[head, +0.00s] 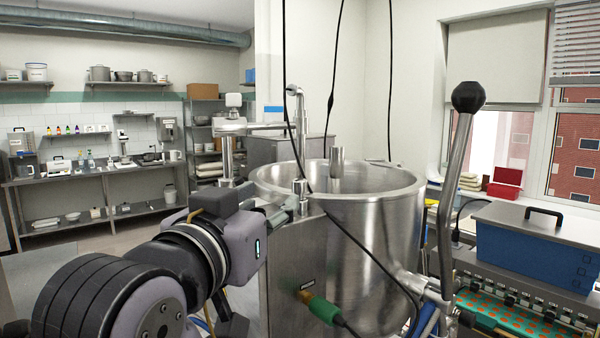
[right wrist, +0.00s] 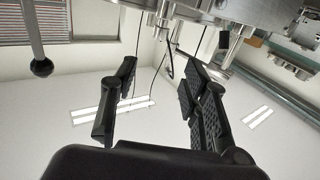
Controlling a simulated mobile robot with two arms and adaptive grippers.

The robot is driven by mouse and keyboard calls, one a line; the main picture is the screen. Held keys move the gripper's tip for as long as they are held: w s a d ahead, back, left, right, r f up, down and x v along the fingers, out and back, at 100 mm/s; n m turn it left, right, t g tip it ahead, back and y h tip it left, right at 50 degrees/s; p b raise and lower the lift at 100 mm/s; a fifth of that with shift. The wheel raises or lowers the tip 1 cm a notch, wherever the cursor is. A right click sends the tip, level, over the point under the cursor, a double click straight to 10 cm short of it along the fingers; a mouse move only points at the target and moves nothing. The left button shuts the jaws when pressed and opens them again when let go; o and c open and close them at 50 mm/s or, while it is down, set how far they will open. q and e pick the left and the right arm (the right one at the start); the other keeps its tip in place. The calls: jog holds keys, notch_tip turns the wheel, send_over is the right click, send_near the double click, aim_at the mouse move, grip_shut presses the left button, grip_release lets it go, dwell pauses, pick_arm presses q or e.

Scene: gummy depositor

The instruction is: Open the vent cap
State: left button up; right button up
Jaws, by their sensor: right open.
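A large steel kettle (head: 375,240) stands in the middle of the head view. A thin upright pipe with a rounded, bent top (head: 293,90) rises at its near left rim. A short metal fitting (head: 300,187) sits low beside that pipe. I cannot tell which small part is the vent cap. My right gripper (head: 284,210) is just left of the kettle's rim, close to the short fitting; its fingertips are partly hidden. In the right wrist view my right gripper (right wrist: 158,75) is open, with its fingers wide apart and nothing held between them. My left gripper is not in view.
A tall lever with a black ball (head: 468,97) stands right of the kettle. Cables hang over the kettle. A green-sleeved plug (head: 322,309) projects from the panel (head: 290,262) below my gripper. A blue box (head: 535,245) and a mould conveyor (head: 520,315) are at right.

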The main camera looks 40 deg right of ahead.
jog(key=p, duration=0.2)
send_near(298, 181)
jog(key=x, duration=0.3)
jog(key=p+x, duration=0.3)
jog(key=x, duration=0.3)
jog(key=shift+w+d, duration=0.2)
jog(key=shift+d, duration=0.05)
jog(key=shift+w+d, duration=0.55)
jog(key=shift+d, duration=0.1)
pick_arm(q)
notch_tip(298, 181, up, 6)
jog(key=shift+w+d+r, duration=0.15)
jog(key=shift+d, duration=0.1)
pick_arm(e)
jog(key=shift+f, duration=0.1)
jog(key=shift+c, duration=0.4)
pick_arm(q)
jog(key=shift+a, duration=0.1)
pick_arm(e)
grip_shut()
